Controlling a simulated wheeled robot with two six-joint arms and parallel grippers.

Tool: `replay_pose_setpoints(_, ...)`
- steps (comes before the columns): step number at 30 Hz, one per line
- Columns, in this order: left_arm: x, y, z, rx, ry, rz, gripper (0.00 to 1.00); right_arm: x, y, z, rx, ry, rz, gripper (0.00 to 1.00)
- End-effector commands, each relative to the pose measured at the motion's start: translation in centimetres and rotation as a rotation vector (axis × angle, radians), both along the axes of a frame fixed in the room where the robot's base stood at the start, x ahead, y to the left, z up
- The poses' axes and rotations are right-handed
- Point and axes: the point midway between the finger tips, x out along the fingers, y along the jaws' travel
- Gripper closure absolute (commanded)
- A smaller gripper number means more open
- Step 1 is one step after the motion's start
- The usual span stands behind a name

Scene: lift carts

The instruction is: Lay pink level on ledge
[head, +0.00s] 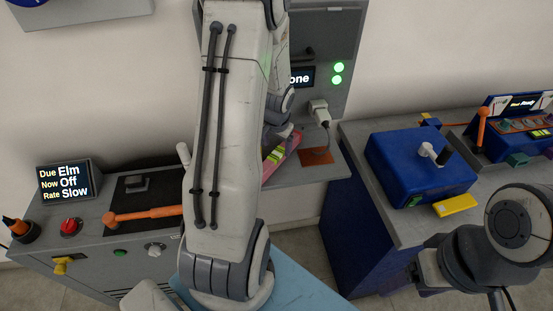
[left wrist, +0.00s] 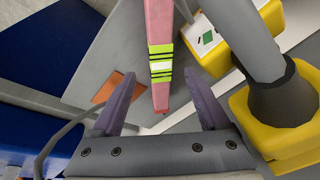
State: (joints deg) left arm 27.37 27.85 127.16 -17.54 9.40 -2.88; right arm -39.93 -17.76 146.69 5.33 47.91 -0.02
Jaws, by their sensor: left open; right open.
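The pink level (head: 284,152) has yellow-green bands and lies at the grey ledge (head: 308,178) in the head view, partly behind my left arm. In the left wrist view, the level (left wrist: 160,30) comes down from the top and tapers toward my gripper. My left gripper (left wrist: 161,88) is open, with the near end of the level between its two purple-grey fingers and gaps on both sides. Whether the level rests fully on the ledge cannot be told. My right gripper (head: 418,272) is open at the lower right, away from the level.
An orange patch (head: 317,156) and a plugged cable (head: 325,122) are beside the level. Yellow blocks (left wrist: 282,128) and a grey post stand close right in the wrist view. A blue box (head: 415,168) and a yellow block (head: 454,205) sit on the right cart.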

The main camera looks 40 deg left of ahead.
Motion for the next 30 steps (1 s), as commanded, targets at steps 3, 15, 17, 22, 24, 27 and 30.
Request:
replay_pose_setpoints(3,0.2,0.2,-1.1,0.0,0.001,0.0,0.22,0.0,0.0,-0.5,0.0,0.0,0.0,0.3)
replay_pose_setpoints(15,1.1,0.9,-4.9,0.0,0.0,0.0,0.22,0.0,0.0,-1.9,0.0,0.0,0.0,0.3)
replay_pose_setpoints(17,1.2,0.9,-4.8,0.0,0.0,0.0,0.22,0.0,0.0,-1.9,0.0,0.0,0.0,0.3)
replay_pose_setpoints(22,1.1,0.9,-4.8,0.0,0.0,0.0,0.49,0.0,0.0,-1.8,0.0,0.0,0.0,0.3)
replay_pose_setpoints(24,1.1,0.9,-4.8,0.0,0.0,0.0,0.75,0.0,0.0,-1.8,0.0,0.0,0.0,0.3)
replay_pose_setpoints(27,1.1,0.9,-4.8,0.0,0.0,0.0,1.0,0.0,0.0,-1.8,0.0,0.0,0.0,0.3)
replay_pose_setpoints(30,1.1,0.9,-4.8,0.0,0.0,0.001,1.0,0.0,0.0,-1.8,0.0,0.0,0.0,0.3)
